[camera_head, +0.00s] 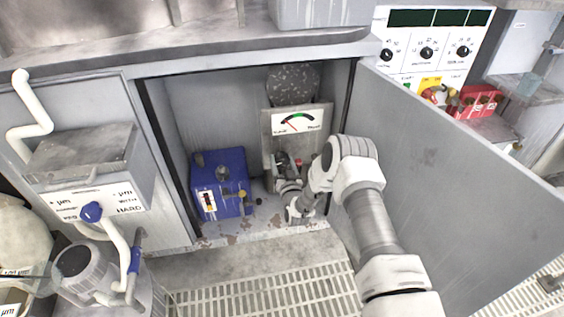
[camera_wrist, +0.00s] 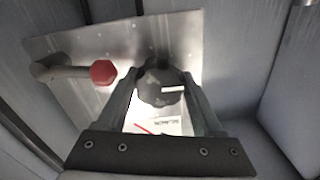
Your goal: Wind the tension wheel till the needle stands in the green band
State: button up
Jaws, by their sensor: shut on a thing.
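The gauge (camera_head: 297,122) is a white dial on a grey metal panel inside the open cabinet. Its green band lies along the top of the scale. The thin red needle leans to the upper left and appears to stand left of the green; its exact reading is too small to tell. In the wrist view, part of the dial (camera_wrist: 165,125) and the red needle show between my fingers. My gripper (camera_wrist: 162,82) is shut on the dark grey tension wheel (camera_wrist: 160,92), one finger on each side. In the head view, my gripper (camera_head: 284,178) is below the gauge and largely hides the wheel.
A red-ended bent pipe or lever (camera_wrist: 103,72) sticks out left of the wheel. A blue box (camera_head: 222,182) stands left in the cabinet. A speckled dark disc (camera_head: 293,84) is above the gauge. The open door (camera_head: 450,170) stands close right of my arm.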

jog(key=m, duration=0.6)
jog(key=shift+s+m, duration=0.1)
jog(key=shift+m, duration=0.2)
jog(key=shift+f, duration=0.1)
dwell(0.4)
jog(key=o, duration=1.1)
jog(key=p+v, duration=0.5)
jog(key=v, duration=1.2)
jog(key=shift+s, duration=0.2)
